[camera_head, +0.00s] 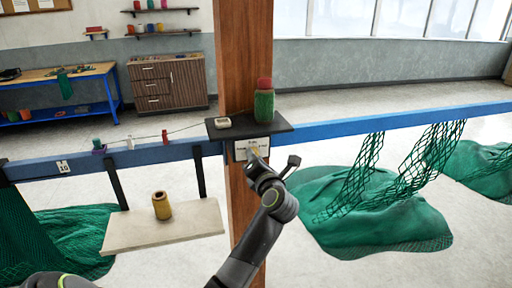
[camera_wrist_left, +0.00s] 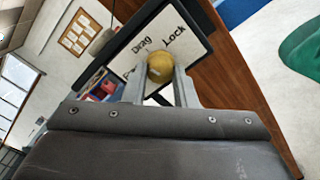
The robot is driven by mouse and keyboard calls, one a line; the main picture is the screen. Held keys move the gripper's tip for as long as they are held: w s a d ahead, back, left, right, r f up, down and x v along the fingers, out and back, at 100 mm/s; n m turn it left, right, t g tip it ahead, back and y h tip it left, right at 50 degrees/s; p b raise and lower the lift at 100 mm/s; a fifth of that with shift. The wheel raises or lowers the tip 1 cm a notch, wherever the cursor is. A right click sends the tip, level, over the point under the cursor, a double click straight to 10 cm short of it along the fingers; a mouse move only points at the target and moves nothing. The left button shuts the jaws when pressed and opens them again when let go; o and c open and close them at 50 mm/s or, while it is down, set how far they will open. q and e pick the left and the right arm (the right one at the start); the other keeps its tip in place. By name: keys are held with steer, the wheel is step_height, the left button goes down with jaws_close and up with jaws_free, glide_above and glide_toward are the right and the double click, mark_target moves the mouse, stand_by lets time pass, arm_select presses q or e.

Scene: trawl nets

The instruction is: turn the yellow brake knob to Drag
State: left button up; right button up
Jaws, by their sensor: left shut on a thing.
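The yellow brake knob (camera_wrist_left: 160,67) sits on a white plate (camera_wrist_left: 186,45) lettered "Drag" and "Lock". In the left wrist view, "Drag" is up and left of the knob and "Lock" is up and right. My left gripper (camera_wrist_left: 160,84) is shut on the knob, one finger on each side. Which word the knob points to I cannot tell. In the head view the plate (camera_head: 241,151) is on the wooden post below a dark shelf, and my left gripper (camera_head: 256,163) is in front of it, hiding much of the knob. My right gripper is not in view.
A blue rail (camera_head: 345,125) runs both ways from the wooden post (camera_head: 240,60). Green nets (camera_head: 375,215) hang and lie right. A yellow spool (camera_head: 161,206) stands on a pale board (camera_head: 190,220) at left.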

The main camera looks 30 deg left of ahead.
arm_select(q)
steer(key=shift+m+p, duration=1.2)
steer(key=shift+p, duration=0.25)
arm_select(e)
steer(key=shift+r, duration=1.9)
arm_select(q)
steer(key=o, duration=1)
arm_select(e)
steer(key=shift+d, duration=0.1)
